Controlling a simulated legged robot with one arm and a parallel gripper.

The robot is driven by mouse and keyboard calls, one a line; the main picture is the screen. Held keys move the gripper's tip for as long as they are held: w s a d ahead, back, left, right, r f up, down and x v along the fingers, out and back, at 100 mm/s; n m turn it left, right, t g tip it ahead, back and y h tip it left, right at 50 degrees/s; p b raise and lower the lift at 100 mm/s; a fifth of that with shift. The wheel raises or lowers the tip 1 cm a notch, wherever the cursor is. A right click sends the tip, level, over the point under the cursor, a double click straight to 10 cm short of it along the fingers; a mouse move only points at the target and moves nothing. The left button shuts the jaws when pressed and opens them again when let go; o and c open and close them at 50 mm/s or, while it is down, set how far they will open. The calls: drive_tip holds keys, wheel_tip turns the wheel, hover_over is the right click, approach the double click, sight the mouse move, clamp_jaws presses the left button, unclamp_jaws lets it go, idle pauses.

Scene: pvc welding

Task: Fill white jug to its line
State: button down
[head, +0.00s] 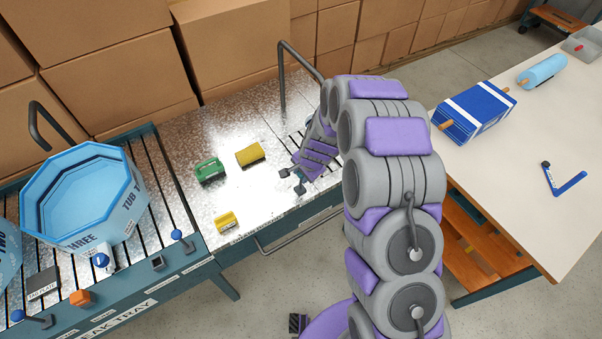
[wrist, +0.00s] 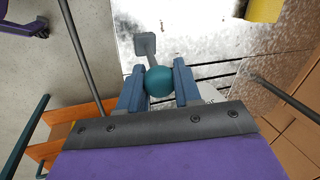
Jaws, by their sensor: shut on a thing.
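No white jug and no fill line can be made out in either view. My gripper (head: 292,180) is over the right part of the metal-topped bench, at the start of its right roller section. In the wrist view my gripper (wrist: 159,84) is shut on a teal ball knob (wrist: 159,81), with one blue-grey finger on each side. A grey stem runs from the knob to a small square grey plate (wrist: 145,44). What the knob belongs to cannot be told. My arm hides part of the bench behind it in the head view.
A light-blue tub (head: 85,195) marked THREE stands on rollers at left. A green tool (head: 209,169), yellow sponge (head: 250,154) and small yellow block (head: 227,222) lie on the bench. A bent grey rail (head: 282,80) rises behind. The right table (head: 520,150) holds a blue pack (head: 475,112).

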drive_tip(key=c, duration=0.8)
unclamp_jaws()
drive_tip(key=shift+d, duration=0.2)
drive_tip(key=shift+a, duration=0.1)
drive_tip(key=shift+r, duration=0.5)
drive_tip(key=p+v, duration=0.2)
drive_tip(key=v, duration=1.4)
drive_tip(key=shift+r, duration=0.1)
